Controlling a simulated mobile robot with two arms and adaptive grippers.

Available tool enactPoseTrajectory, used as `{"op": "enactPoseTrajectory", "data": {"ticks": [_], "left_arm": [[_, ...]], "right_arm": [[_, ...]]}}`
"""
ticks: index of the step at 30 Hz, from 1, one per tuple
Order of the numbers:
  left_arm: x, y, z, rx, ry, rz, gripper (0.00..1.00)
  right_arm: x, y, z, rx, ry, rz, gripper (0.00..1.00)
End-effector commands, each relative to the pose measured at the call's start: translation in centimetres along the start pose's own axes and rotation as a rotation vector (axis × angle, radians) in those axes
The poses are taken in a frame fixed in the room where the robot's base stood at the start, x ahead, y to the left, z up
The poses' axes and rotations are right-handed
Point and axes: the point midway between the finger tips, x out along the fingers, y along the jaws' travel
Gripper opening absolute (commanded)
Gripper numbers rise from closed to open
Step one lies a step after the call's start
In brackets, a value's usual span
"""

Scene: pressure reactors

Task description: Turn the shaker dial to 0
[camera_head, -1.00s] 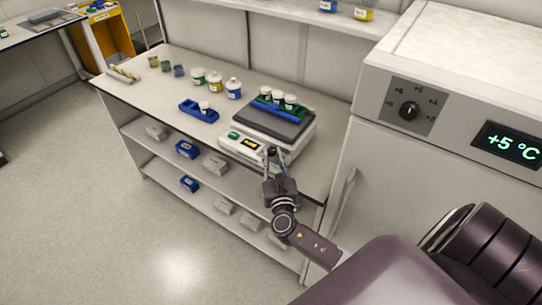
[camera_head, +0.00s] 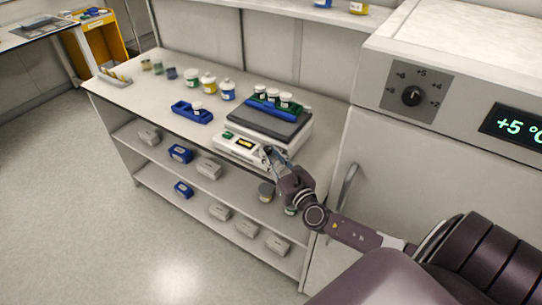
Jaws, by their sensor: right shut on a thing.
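The shaker (camera_head: 236,147) stands on the bench top, a white unit with a dark platform. A small lit display (camera_head: 245,143) and a green button (camera_head: 228,135) are on its front panel. The dial sits at the right end of that panel, mostly hidden behind my right gripper (camera_head: 270,153); I cannot read its setting. My right gripper is shut on the dial, its fingers at the panel and its wrist reaching in from the right. My left gripper is not in view.
A blue rack with jars (camera_head: 272,102) sits on the shaker platform. A small blue tray (camera_head: 190,112) and several jars stand to its left. The refrigerator (camera_head: 425,155) with a black knob (camera_head: 411,96) stands close on the right. Shelves below hold boxes.

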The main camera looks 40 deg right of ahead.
Motion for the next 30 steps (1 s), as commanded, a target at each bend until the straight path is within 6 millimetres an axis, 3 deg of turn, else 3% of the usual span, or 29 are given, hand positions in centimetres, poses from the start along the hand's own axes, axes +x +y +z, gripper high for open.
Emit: {"op": "enactPoseTrajectory", "data": {"ticks": [3,4,8,19,30], "left_arm": [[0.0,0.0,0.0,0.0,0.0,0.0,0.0],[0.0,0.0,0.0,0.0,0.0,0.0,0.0],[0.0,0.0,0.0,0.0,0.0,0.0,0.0],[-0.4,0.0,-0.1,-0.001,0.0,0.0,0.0],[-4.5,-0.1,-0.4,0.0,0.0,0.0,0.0]], "right_arm": [[0.0,0.0,0.1,0.001,-0.001,0.0,0.0],[0.0,0.0,0.1,0.001,-0.001,0.0,0.24],[0.0,0.0,0.1,0.001,-0.001,0.0,0.39],[0.0,0.0,0.2,0.001,0.0,-0.014,0.39],[0.1,0.7,0.5,0.009,0.001,-0.222,0.39]]}}
